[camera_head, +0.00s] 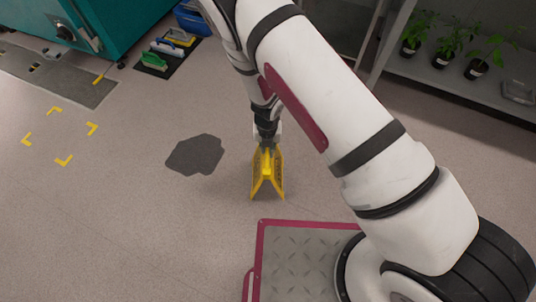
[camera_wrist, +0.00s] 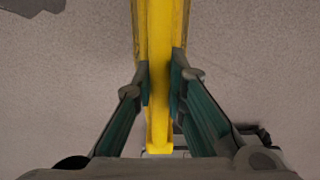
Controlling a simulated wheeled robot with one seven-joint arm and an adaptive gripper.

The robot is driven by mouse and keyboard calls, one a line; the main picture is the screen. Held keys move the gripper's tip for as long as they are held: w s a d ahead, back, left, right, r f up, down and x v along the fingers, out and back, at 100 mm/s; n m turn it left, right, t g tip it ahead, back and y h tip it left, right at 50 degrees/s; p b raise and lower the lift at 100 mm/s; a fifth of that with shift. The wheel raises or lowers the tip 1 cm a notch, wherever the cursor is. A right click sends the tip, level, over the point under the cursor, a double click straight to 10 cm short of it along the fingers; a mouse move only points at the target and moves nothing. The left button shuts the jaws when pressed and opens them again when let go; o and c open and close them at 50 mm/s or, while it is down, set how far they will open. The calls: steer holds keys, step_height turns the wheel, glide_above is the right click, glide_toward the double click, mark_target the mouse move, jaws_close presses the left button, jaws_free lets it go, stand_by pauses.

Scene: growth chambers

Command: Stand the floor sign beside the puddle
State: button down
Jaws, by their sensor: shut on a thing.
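The yellow floor sign (camera_head: 267,178) is upright with its legs spread, just right of the puddle in the head view. My gripper (camera_head: 267,145) holds it from above at its top edge. In the wrist view my gripper (camera_wrist: 160,85) has a finger on each side of the yellow sign (camera_wrist: 160,30). The dark grey puddle (camera_head: 195,155) lies flat on the floor, with a small gap between it and the sign. Its edge also shows at the top left of the wrist view (camera_wrist: 35,5). I cannot tell whether the sign's feet touch the floor.
Yellow corner marks (camera_head: 63,160) lie on the floor left of the puddle. A dark mat (camera_head: 152,68) with brushes and a teal cabinet (camera_head: 125,22) are at the back left. A shelf (camera_head: 440,78) with potted plants stands at the right. The floor around the puddle is clear.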

steer(key=shift+s+d, duration=0.15)
steer(key=shift+s, duration=0.05)
steer(key=shift+f+b, duration=1.25)
steer(key=shift+f, duration=0.6)
steer(key=c, duration=1.6)
jaws_free()
step_height(320, 180, up, 12)
steer(key=p, duration=0.5)
steer(key=shift+p, duration=0.3)
